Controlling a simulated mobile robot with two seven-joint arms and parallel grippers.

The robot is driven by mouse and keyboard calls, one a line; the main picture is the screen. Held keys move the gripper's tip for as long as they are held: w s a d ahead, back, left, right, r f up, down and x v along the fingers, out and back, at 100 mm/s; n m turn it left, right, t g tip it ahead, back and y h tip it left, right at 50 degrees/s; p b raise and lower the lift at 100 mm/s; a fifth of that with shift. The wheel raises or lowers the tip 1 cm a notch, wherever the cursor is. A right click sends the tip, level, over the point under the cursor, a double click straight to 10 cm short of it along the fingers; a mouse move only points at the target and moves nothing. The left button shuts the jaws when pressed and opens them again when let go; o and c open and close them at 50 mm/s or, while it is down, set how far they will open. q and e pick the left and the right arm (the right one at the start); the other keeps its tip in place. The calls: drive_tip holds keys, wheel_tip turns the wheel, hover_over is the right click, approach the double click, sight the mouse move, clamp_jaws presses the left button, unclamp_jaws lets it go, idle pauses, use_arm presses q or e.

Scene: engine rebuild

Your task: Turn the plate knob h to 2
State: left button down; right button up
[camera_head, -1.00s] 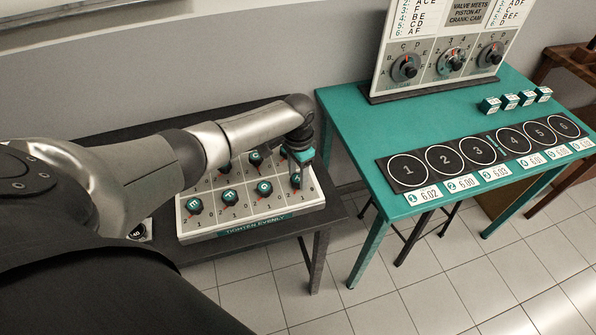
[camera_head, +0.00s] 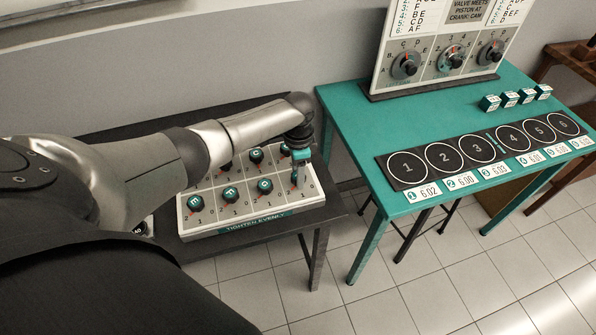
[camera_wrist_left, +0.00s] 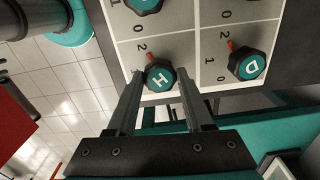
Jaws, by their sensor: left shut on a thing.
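Knob H (camera_wrist_left: 159,76), a dark knob with a teal cap, is on the white plate (camera_wrist_left: 184,48) in the left wrist view. Its red pointer aims up and left toward the printed 2 in that view. My left gripper (camera_wrist_left: 160,84) is shut on knob H, one finger on each side. In the head view the left gripper (camera_head: 298,172) points down at the plate's right end and mostly hides knob H. The 0 and 1 marks of H are hidden by a finger or unclear. My right gripper is not in view.
Knob D (camera_wrist_left: 248,62) is beside H. Knobs G (camera_head: 264,186), F (camera_head: 229,193) and E (camera_head: 195,203) continue H's row. A teal table (camera_head: 350,125) with numbered circles stands to the right, across a gap of floor.

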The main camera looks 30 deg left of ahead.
use_arm(q)
drive_tip(key=shift+c, duration=1.5)
unclamp_jaws()
wheel_tip(320, 180, up, 15)
drive_tip(key=p, duration=0.1)
drive_tip(key=shift+r, duration=0.15)
